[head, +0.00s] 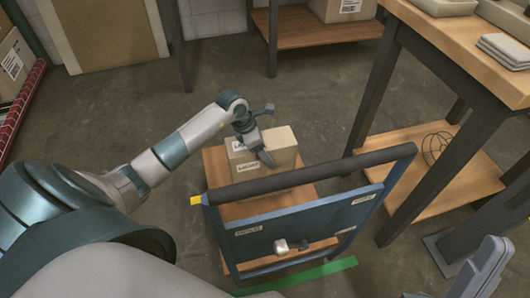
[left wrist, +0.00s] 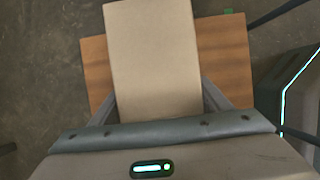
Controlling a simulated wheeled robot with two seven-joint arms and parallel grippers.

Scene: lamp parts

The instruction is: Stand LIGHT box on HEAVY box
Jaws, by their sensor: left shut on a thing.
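A tan cardboard box (head: 282,152) stands on the wooden deck (head: 215,170) of a blue-framed cart. In the left wrist view the box (left wrist: 153,60) fills the space between the fingers (left wrist: 160,100), with the deck (left wrist: 95,68) below. My right gripper (head: 488,266) is at the bottom right corner, partly cut off and apart from the box.
The cart's dark handle bar (head: 310,174) and blue panel (head: 300,226) stand between me and the box. A wooden workbench (head: 470,45) with a lower shelf stands at the right. A shelf (head: 310,28) at the back holds another carton (head: 343,10). Floor left of the cart is clear.

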